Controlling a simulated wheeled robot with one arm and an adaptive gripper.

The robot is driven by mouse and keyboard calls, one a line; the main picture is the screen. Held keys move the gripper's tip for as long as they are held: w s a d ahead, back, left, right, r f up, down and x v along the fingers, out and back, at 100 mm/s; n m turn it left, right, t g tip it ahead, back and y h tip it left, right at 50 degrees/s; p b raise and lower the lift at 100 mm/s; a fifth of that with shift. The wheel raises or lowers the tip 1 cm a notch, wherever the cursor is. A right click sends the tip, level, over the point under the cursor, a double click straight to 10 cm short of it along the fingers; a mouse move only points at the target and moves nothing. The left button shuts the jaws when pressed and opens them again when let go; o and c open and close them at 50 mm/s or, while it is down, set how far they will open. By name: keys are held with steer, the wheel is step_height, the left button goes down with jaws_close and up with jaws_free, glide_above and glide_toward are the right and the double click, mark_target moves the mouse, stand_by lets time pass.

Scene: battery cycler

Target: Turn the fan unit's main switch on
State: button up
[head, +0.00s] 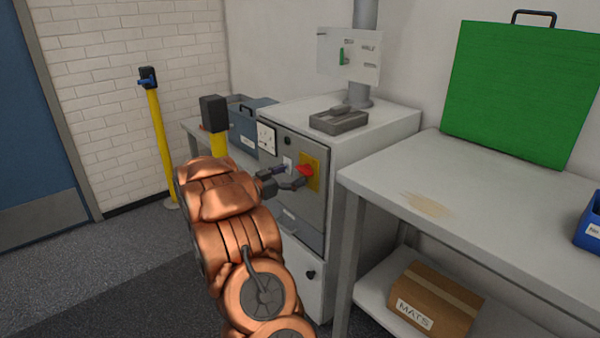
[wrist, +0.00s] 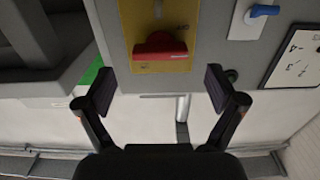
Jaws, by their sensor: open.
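The main switch is a red rotary handle (head: 304,170) on a yellow plate (head: 316,172) on the front of the grey cabinet (head: 308,215). In the wrist view the red handle (wrist: 160,47) lies across the picture on its yellow plate (wrist: 190,12), at top centre. My gripper (head: 279,179) is at the cabinet front, by the red handle. In the wrist view my gripper (wrist: 160,88) is open and empty, its fingers apart to either side below the handle. I cannot tell whether a finger touches it. My arm hides part of the cabinet's left side.
A small white plate with a blue lever (wrist: 262,10) and a white marked panel (wrist: 298,58) sit beside the switch. A grey tray (head: 338,122) lies on the cabinet. A workbench (head: 480,195) stands close at right; a yellow post (head: 160,145) stands at left.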

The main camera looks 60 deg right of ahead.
mark_target(301, 171)
steer(key=shift+x, duration=2)
steer(key=c, duration=1.1)
